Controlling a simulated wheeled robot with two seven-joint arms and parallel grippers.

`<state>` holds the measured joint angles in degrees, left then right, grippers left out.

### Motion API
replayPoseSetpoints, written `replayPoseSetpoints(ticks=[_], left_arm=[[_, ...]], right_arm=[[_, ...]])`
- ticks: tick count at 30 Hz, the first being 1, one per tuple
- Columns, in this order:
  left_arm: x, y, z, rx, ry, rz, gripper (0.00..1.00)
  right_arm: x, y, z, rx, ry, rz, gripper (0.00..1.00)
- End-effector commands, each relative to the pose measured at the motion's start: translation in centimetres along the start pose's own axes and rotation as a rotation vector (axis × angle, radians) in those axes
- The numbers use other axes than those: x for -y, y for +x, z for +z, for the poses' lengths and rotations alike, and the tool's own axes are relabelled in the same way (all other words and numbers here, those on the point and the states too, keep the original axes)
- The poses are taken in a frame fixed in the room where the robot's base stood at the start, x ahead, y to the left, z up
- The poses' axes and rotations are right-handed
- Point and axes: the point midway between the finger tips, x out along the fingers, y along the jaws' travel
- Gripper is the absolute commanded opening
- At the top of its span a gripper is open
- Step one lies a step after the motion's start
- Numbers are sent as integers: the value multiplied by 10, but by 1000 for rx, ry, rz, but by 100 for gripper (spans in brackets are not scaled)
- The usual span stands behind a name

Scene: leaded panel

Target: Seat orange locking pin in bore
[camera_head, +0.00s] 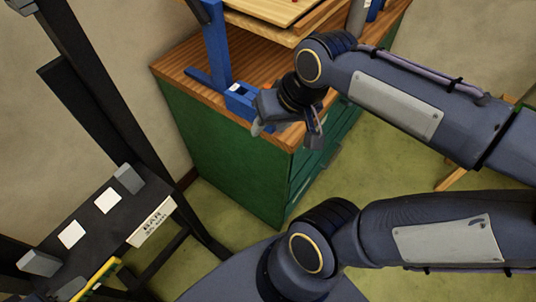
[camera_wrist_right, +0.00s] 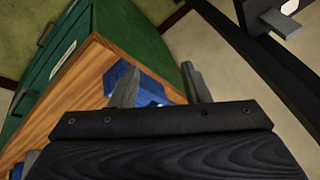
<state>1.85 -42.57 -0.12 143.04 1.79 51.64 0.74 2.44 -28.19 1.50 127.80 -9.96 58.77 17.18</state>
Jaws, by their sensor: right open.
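My right gripper (camera_head: 287,133) is open over the front corner of the wooden bench top, just right of a blue block (camera_head: 238,99) at the foot of a blue upright (camera_head: 216,45). In the right wrist view its two fingers (camera_wrist_right: 160,88) stand apart, with blue parts (camera_wrist_right: 150,88) and bench wood showing between and behind them. I see nothing held. I cannot make out the bore.
The bench (camera_head: 222,140) has green sides and a wooden top, with a raised board (camera_head: 270,30) at its back. A black rack (camera_head: 82,225) with pale blocks and a "BAR" label stands at left. Green floor (camera_head: 225,205) lies between them.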

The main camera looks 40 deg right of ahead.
Motion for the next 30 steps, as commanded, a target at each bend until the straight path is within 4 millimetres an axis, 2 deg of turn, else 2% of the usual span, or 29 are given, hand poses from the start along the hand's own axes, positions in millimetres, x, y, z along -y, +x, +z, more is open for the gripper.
replayPoseSetpoints(ticks=[1,3,6,8,26,28,30], left_arm=[[0,0,0,0,0,0,36],[0,0,0,0,0,0,36],[0,0,0,0,0,0,36],[0,0,0,0,0,0,36],[0,0,0,0,0,0,36],[0,0,0,0,0,0,36],[0,0,0,0,0,0,36]], right_arm=[[4,3,20,-18,-33,-49,42],[11,9,40,-40,-79,-107,42],[18,16,60,-64,-124,-162,42],[21,18,66,-75,-140,-181,42],[22,20,70,-80,-151,-191,42],[22,20,70,-80,-151,-191,36],[22,20,70,-80,-151,-191,36]])
